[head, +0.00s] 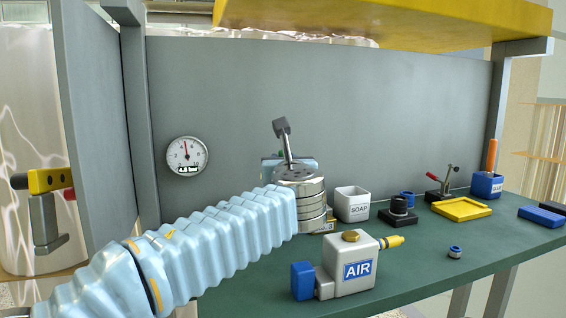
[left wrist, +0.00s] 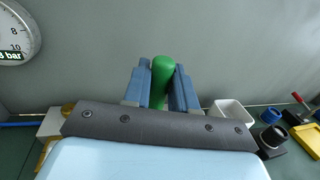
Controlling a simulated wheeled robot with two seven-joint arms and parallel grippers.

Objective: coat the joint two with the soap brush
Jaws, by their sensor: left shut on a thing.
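My left gripper (left wrist: 163,88) is shut on the green handle (left wrist: 162,76) of what appears to be the soap brush, held upright between two blue fingers. The bristle end is hidden. In the head view my left wrist blocks the fingers and brush. The white soap cup (head: 352,206), labelled SOAP, stands just right of my wrist on the green bench; it also shows right of the fingers in the left wrist view (left wrist: 232,112). I cannot make out which part is joint two. My right gripper is out of view.
A grey AIR box (head: 350,267) with a yellow nozzle stands in front on the bench (head: 425,262). A round gauge (head: 187,156) is on the back panel. Right of the soap cup are a black fixture (head: 398,214), a yellow tray (head: 461,209) and a blue cup (head: 487,186).

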